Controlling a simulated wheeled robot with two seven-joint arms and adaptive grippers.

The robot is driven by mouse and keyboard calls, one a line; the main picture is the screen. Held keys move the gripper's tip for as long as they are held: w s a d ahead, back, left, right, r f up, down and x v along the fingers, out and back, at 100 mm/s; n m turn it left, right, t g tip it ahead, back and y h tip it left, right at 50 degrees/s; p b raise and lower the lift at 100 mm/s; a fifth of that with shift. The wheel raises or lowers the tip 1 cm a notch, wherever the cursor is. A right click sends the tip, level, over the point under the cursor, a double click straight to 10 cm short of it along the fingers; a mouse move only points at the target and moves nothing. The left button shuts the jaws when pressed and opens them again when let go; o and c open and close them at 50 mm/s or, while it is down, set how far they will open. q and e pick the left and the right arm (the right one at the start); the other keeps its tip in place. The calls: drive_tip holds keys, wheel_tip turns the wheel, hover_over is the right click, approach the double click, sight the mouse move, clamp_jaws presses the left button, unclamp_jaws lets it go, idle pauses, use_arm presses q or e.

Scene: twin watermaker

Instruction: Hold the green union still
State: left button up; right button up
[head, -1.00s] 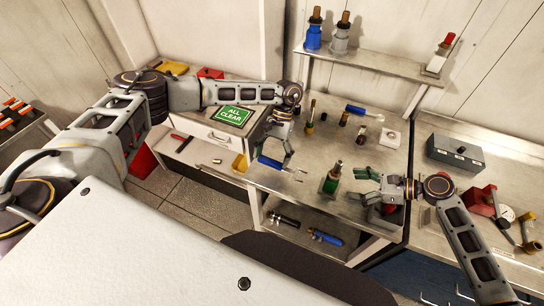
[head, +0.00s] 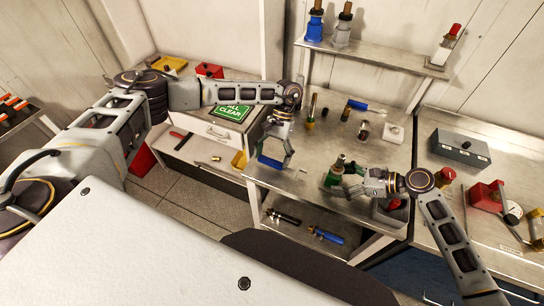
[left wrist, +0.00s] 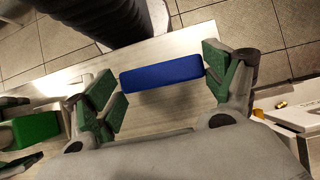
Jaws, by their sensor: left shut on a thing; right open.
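The green union (head: 331,178), a green block with a dark stem on top, stands near the front edge of the middle bench. My right gripper (head: 346,181) is open right at the union, its fingers partly hiding it. In the left wrist view a green block (left wrist: 35,130), seemingly the union, sits between dark finger parts at the left edge.
A shelf (head: 380,55) with bottle-like parts is behind. A grey box (head: 460,147) and red parts (head: 487,194) are right. A green ALL CLEAR sign (head: 232,111) lies left.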

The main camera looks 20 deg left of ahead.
use_arm(q)
drive_tip(key=shift+r, duration=0.3)
use_arm(e)
drive_tip(key=shift+x, duration=1.05)
drive_tip(key=c, duration=1.1)
drive_tip(key=shift+c, duration=0.2)
drive_tip(key=o, duration=1.2)
drive_tip(key=shift+c, duration=0.2)
drive_tip(key=c, duration=1.2)
